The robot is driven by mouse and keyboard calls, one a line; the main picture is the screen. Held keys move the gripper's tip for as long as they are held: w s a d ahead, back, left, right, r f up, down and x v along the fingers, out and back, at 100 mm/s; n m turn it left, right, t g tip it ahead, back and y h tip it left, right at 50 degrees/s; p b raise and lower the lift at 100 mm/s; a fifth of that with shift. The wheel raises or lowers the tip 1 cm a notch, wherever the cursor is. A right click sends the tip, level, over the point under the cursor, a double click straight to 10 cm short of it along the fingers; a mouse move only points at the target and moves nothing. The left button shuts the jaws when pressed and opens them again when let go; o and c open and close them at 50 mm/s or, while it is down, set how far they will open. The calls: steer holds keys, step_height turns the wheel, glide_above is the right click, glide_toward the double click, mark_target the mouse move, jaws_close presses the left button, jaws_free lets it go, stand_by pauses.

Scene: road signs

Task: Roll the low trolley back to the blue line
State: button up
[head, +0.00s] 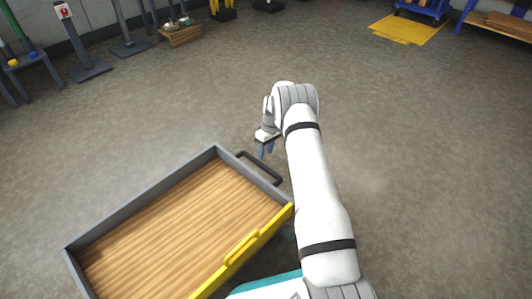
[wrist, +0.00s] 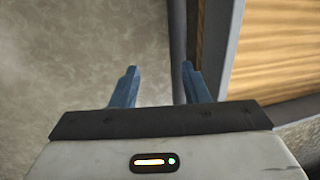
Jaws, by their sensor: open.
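The low trolley (head: 220,146) lies at the lower left of the head view. It has a wooden deck, grey walls and a yellow near side with a yellow handle (head: 241,248). A dark bar handle (head: 259,168) sticks out from its far right end; it also shows in the wrist view (wrist: 177,40). My gripper (head: 266,152) is open and points down just above and beside this handle. In the wrist view the bar appears between my fingertips (wrist: 160,70), nearer the right one; I cannot tell whether they touch. No blue line shows in either view.
Grey floor is clear beyond and to the right of the trolley. A yellow mat (head: 407,29), a blue cart (head: 425,10) and a wood-topped bench (head: 500,22) stand far right. A wooden crate (head: 181,35) and grey sign posts (head: 90,70) stand far left.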

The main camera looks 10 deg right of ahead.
steer(key=shift+w+d+r+p, duration=0.15)
steer(key=shift+r+p, duration=0.15)
steer(key=shift+r, duration=0.55)
steer(key=shift+d+r+p, duration=0.1)
steer(key=shift+r+p, duration=0.25)
steer(key=shift+r, duration=0.5)
steer(key=shift+w+d+r+p, duration=0.15)
steer(key=shift+r+p, duration=0.15)
steer(key=shift+r, duration=0.55)
step_height(320, 180, up, 8)
steer(key=d+p, duration=0.1)
steer(key=p, duration=0.3)
steer(key=shift+d, duration=0.2)
steer(key=shift+w, duration=0.1)
